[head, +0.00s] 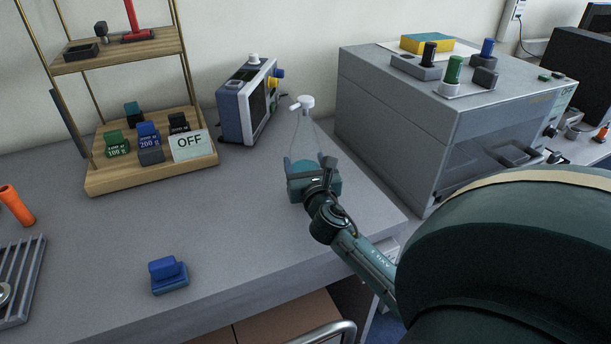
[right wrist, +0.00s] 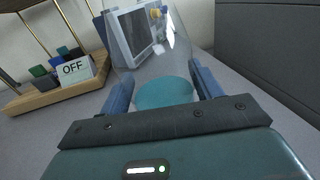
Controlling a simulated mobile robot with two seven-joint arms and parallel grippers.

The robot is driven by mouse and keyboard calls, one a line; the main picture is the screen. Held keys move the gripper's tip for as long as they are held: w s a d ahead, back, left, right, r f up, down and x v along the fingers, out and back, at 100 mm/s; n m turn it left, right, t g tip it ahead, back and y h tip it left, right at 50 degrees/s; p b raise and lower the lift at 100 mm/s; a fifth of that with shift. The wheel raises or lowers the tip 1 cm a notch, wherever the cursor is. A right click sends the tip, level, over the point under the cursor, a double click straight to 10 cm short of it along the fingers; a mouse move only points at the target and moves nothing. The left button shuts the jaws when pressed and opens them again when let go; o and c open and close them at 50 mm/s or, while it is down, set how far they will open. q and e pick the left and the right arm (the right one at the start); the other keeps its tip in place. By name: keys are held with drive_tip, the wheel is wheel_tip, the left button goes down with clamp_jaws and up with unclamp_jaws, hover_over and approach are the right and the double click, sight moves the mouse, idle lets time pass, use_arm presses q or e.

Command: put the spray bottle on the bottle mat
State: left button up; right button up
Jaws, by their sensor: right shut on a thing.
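The spray bottle (head: 304,128) is clear and cone-shaped with a white spray head (head: 306,102). It looks upright near the right part of the table in the head view. My right gripper (head: 308,167) is shut on its lower part, one finger on each side. In the right wrist view the clear bottle (right wrist: 178,50) stands between the blue-grey fingers of the gripper (right wrist: 163,88). A teal round area shows at its bottom; I cannot tell whether this is liquid or a mat. The bottle's underside is hidden. I cannot make out a separate bottle mat. My left gripper is out of view.
A blue-and-grey instrument (head: 246,102) stands behind the bottle, and a large grey cabinet (head: 400,120) to its right. A wooden shelf (head: 150,180) stands back left. A blue block (head: 168,272) is near the front edge. The table (head: 240,215) is clear between them.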

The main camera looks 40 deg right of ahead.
drive_tip(key=shift+f, duration=1.15)
drive_tip(key=shift+b, duration=0.35)
drive_tip(key=o, duration=0.9)
drive_tip(key=shift+f, duration=0.3)
drive_tip(key=o, duration=0.5)
drive_tip(key=shift+r, duration=0.1)
